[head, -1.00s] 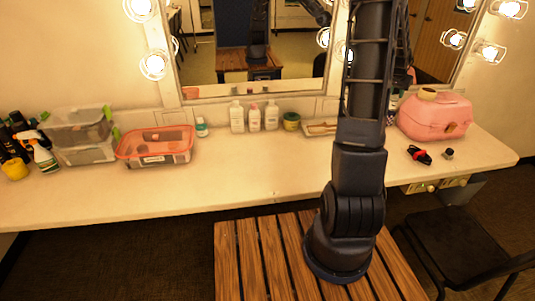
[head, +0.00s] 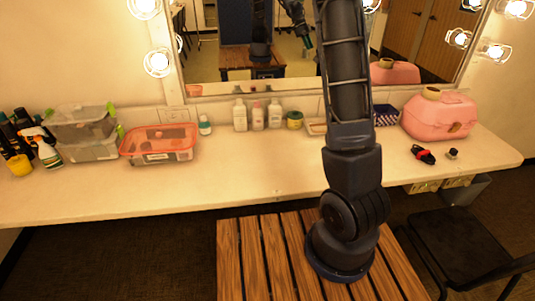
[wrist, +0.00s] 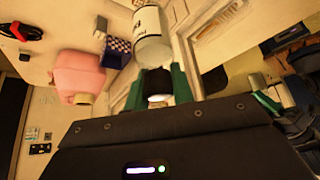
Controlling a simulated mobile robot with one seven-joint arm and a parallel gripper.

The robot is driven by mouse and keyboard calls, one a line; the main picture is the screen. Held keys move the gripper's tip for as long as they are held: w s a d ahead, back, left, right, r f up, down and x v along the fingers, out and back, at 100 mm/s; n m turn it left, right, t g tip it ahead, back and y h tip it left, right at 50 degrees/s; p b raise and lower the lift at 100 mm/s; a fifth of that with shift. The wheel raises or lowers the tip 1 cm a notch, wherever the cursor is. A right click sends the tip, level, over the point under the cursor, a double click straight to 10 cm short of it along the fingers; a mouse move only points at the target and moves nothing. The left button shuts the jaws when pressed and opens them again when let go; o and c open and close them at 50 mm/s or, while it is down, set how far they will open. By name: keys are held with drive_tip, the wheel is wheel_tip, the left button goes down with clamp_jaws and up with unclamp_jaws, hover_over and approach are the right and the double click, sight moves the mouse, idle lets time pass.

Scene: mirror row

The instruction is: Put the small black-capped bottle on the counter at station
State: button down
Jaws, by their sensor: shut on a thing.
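My gripper (wrist: 158,88) shows in the wrist view with its two green fingers on either side of a black cap. The cap belongs to a white black-capped bottle (wrist: 152,42) with a pale label, whose body extends away from the fingers. My gripper is shut on the bottle at its cap. I cannot tell how far the bottle is from the counter (head: 240,178). In the head view my arm rises out of the top of the picture, so the gripper and bottle are not directly visible there.
White bottles (head: 257,116) and a green jar (head: 294,120) stand along the mirror. An orange-lidded tub (head: 158,145) stands left, a pink case (head: 438,116) right. A patterned box (head: 386,115), a red-black item (head: 423,154) and a small dark jar (head: 452,154) are nearby. The counter's middle front is clear.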

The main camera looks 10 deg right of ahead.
drive_tip(key=w+a+f+n+t+y, duration=0.1)
drive_tip(key=w+a+n, duration=0.15)
drive_tip(key=a, duration=0.65)
drive_tip(key=w+a+f+n+y, duration=0.15)
drive_tip(key=w+a, duration=0.25)
drive_tip(key=a, duration=0.6)
drive_tip(key=w+a+f+n+t, duration=0.15)
drive_tip(key=w+a, duration=0.25)
drive_tip(key=a, duration=0.5)
drive_tip(key=a+f+n+y, duration=0.1)
drive_tip(key=a+f+n, duration=0.1)
drive_tip(key=a, duration=1)
drive_tip(key=a+f+n+y, duration=0.1)
drive_tip(key=a+f+n, duration=0.1)
drive_tip(key=a, duration=1.1)
drive_tip(key=shift+g, duration=0.25)
drive_tip(key=shift+s+f, duration=0.15)
drive_tip(key=shift+f, duration=4.9)
drive_tip(key=shift+s+f, duration=0.15)
drive_tip(key=shift+f, duration=4.9)
drive_tip(key=shift+f, duration=0.1)
drive_tip(key=c, duration=1.3)
unclamp_jaws()
drive_tip(key=shift+o, duration=0.6)
